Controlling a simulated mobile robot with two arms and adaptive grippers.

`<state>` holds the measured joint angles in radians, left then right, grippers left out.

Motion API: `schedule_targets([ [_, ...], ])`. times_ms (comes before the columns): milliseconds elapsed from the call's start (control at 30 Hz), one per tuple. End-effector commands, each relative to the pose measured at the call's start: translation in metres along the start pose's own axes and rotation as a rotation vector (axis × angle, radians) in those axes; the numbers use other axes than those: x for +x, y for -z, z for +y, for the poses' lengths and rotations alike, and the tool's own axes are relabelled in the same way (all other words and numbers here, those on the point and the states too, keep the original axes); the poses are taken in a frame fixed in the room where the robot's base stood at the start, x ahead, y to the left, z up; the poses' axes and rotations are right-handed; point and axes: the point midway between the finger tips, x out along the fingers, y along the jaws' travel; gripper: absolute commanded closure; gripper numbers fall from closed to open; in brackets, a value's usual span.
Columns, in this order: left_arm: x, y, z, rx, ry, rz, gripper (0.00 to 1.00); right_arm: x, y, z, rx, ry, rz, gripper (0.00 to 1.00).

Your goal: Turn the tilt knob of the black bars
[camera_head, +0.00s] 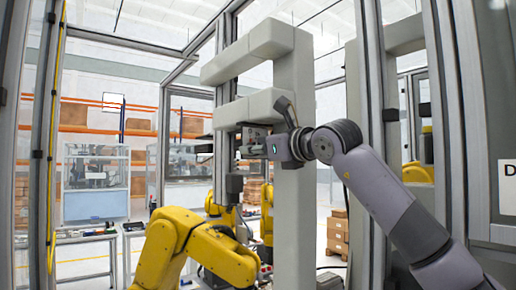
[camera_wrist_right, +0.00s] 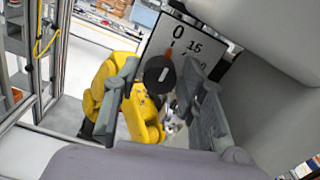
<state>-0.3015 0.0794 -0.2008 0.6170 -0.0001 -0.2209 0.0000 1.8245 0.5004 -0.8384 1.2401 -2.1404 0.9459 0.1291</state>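In the right wrist view, a round black knob (camera_wrist_right: 159,75) with a short pale mark sits at the lower end of a white dial plate (camera_wrist_right: 160,38). The plate shows 0, 15 and another partly hidden number, with an orange line near the 0. My right gripper (camera_wrist_right: 163,108) is open, with one grey finger to each side of the knob; I cannot tell whether either touches it. In the head view my right gripper (camera_head: 248,143) is beside the light grey frame (camera_head: 293,220). I cannot clearly make out the black bars. My left gripper is not in view.
The grey frame's two horizontal arms (camera_head: 240,62) reach left above and near my right gripper. A yellow robot arm (camera_head: 200,243) stands below. Metal posts (camera_head: 470,110) flank the view. A bench and glass cabinet (camera_head: 95,185) stand farther left.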

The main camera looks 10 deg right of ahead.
Motion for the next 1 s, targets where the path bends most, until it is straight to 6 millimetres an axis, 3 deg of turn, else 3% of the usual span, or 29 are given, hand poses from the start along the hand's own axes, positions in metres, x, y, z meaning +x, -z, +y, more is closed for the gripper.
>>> schedule_targets([
  [167, 0.000, 0.009, -0.001, 0.000, 0.002, 0.014, 0.60, 0.000, 0.000, 0.000, 0.000, 0.000, 0.000, 0.76],
  [533, 0.000, 0.007, -0.001, -0.001, 0.002, 0.011, 0.60, 0.000, 0.000, 0.000, 0.000, 0.000, 0.000, 1.00],
  [1000, 0.019, 0.001, -0.001, -0.001, 0.001, 0.004, 0.60, 0.000, 0.002, 0.001, 0.145, 0.000, -0.002, 1.00],
])
